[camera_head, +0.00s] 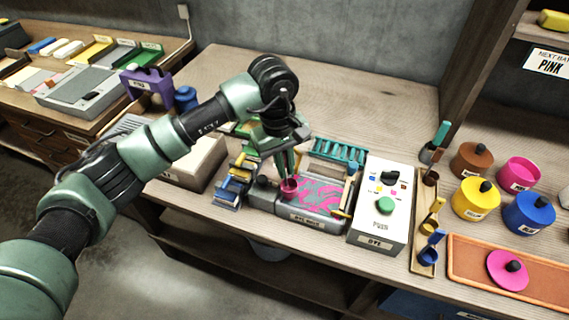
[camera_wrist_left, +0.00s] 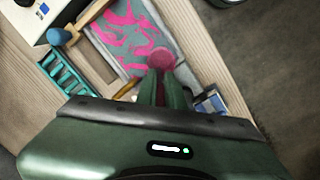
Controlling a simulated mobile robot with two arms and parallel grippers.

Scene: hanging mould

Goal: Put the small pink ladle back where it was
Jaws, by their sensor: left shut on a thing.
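My left gripper (camera_head: 285,160) is shut on the small pink ladle (camera_head: 289,187) and holds it upright over the left part of the dye box (camera_head: 312,222). In the left wrist view the ladle's pink cup (camera_wrist_left: 162,60) sits beyond the fingers, over the edge of the pink-and-grey swirled bath (camera_wrist_left: 130,35). Whether the cup touches the bath is unclear. A narrow wooden ladle rack (camera_head: 420,262) stands to the right, with yellow (camera_head: 431,222), blue (camera_head: 432,243) and brown (camera_head: 431,177) ladles along it. My right gripper is out of view.
A white dye machine (camera_head: 386,205) with a green button stands between the box and the rack. An orange tray (camera_head: 490,278) holds a pink lid (camera_head: 508,270).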

